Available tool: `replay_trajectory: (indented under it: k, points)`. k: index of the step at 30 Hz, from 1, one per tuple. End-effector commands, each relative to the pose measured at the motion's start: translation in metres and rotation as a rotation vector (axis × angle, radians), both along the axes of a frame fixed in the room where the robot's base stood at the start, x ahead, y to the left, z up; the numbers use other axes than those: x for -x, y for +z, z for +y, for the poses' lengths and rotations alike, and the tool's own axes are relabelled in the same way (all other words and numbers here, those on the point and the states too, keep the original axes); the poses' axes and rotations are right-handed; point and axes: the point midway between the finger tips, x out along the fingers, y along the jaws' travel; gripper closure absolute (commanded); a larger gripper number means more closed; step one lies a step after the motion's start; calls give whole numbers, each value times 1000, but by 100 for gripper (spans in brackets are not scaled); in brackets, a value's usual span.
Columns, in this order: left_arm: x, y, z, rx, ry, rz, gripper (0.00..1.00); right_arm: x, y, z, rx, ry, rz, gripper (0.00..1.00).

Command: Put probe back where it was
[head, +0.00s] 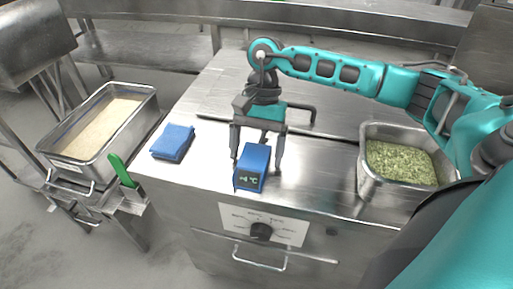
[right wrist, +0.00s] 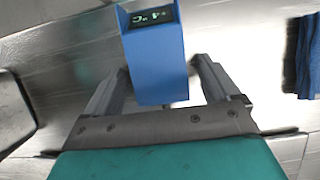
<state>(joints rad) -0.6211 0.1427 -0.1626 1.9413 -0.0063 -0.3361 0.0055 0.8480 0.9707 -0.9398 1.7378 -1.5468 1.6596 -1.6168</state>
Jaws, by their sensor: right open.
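The probe is a blue box (head: 251,167) with a small lit display that seems to read a few degrees C. It stands on the steel counter near its front edge. My right gripper (head: 257,163) is open above the counter, with one finger on each side of the probe. In the right wrist view the probe (right wrist: 155,58) extends from between the two fingers to the top edge, with gaps on both sides. The gripper does not hold it. My left gripper is not in view.
A folded blue cloth (head: 173,142) lies left of the probe. A steel pan of rice (head: 138,98) stands at the far left, with a green handle (head: 121,171) near it. A steel container of green herbs (head: 372,184) stands at the right.

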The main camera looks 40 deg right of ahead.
Motion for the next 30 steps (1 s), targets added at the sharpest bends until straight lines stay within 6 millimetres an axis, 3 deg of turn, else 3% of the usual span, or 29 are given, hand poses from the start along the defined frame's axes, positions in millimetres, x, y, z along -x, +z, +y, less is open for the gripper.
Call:
replay_trajectory:
  k: [8, 21, 30]
  points:
    - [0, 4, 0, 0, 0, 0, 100, -3, 9, -2, 1, -2, -2, 11]
    - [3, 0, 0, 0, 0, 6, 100, -25, 92, -29, 0, -1, -3, 11]
    - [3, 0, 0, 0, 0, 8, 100, -31, 113, -36, 0, 0, 0, 11]
